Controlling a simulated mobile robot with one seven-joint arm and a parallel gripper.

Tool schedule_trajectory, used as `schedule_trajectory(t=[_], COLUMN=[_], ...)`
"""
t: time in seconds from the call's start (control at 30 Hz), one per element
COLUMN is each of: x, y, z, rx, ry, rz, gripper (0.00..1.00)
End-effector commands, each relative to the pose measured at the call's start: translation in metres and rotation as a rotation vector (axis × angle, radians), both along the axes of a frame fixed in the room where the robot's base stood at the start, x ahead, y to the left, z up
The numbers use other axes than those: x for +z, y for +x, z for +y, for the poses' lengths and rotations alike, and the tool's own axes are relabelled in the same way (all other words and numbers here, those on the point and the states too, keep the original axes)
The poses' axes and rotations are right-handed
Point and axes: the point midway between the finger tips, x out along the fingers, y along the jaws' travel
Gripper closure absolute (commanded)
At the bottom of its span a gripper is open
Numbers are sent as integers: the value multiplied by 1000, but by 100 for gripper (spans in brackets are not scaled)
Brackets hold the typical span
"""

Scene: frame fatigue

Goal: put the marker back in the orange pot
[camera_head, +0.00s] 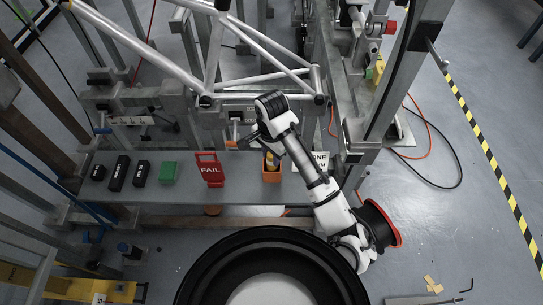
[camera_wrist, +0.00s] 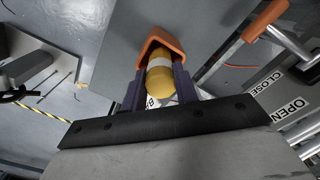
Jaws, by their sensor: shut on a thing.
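The orange pot (camera_head: 271,178) stands on the grey shelf, to the right of the red FAIL sign. The yellow marker (camera_head: 272,160) shows at the pot's mouth. In the wrist view the marker (camera_wrist: 160,82) is a thick yellow cylinder with a white band, between the two purple fingers of my gripper (camera_wrist: 158,92). My gripper is shut on it. The orange rim of the pot (camera_wrist: 167,46) surrounds the marker's far part. How deep the marker sits, and whether it touches the pot's bottom, is hidden. In the head view my arm partly covers the fingers.
The red FAIL sign (camera_head: 210,170), a green block (camera_head: 168,173) and several black blocks (camera_head: 119,173) stand left of the pot on the shelf (camera_head: 235,194). A silver tube frame (camera_head: 240,70) is behind. A metal post (camera_head: 395,85) rises at right.

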Motion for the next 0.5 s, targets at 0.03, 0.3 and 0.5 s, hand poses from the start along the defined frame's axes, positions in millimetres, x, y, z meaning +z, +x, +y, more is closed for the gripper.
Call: schedule_trajectory(t=[0.03, 0.3, 0.5], x=[-1, -4, -6], y=[0, 0, 0], z=[0, -1, 0], rx=[-2, -1, -1], ry=[1, -1, -1], rz=[1, -1, -1], gripper=[100, 100, 64])
